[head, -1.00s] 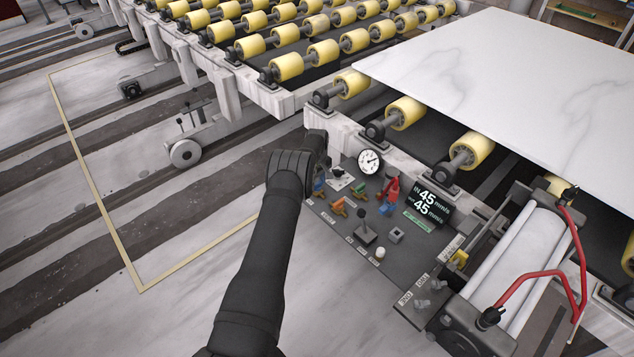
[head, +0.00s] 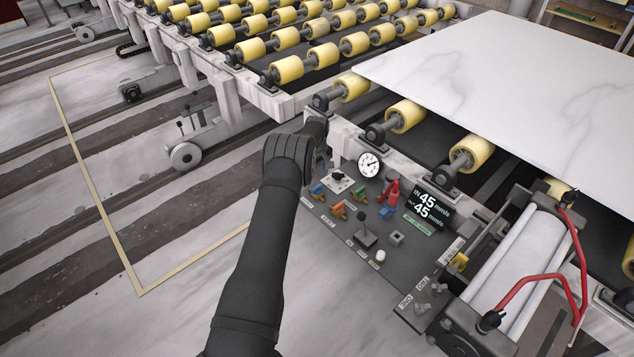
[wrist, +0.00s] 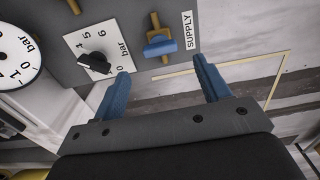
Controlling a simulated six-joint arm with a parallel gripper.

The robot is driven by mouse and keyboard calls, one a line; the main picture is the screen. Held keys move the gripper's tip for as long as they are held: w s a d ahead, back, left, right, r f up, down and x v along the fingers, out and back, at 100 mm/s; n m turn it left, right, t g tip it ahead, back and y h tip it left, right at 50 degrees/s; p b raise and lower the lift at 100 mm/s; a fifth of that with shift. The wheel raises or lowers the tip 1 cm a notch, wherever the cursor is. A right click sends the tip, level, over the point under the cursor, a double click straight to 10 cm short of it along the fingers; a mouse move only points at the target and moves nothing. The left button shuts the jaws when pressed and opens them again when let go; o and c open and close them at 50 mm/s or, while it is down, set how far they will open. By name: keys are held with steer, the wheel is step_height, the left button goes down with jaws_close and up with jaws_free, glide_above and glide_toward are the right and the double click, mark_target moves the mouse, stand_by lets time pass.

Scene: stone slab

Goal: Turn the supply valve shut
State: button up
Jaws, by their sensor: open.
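The supply valve (wrist: 160,47) shows in the wrist view as a blue handle on a brass body, beside the SUPPLY label (wrist: 187,30). The handle appears to lie crosswise over the brass. In the head view the valve (head: 318,188) is small, at the panel's left end. My gripper (wrist: 162,67) is open and empty. Its two blue fingers are apart from the valve, which shows beyond the gap between their tips. In the head view my arm hides the fingers.
A black knob on a white bar scale (wrist: 94,62) is close to the left finger. A round gauge (head: 369,163), other small valves (head: 360,196) and a lever (head: 365,232) share the panel. Rollers and a white slab (head: 500,75) lie behind. Open floor is left of the panel.

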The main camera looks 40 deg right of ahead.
mark_target(317, 186)
step_height(317, 186, up, 11)
stand_by(0.5)
step_height(317, 186, down, 17)
steer(key=shift+f, duration=0.2)
stand_by(0.4)
steer(key=shift+r, duration=0.1)
steer(key=m, duration=0.4)
steer(key=shift+m, duration=0.3)
steer(key=m, duration=0.3)
steer(key=shift+m, duration=0.4)
steer(key=m, duration=0.8)
stand_by(1.9)
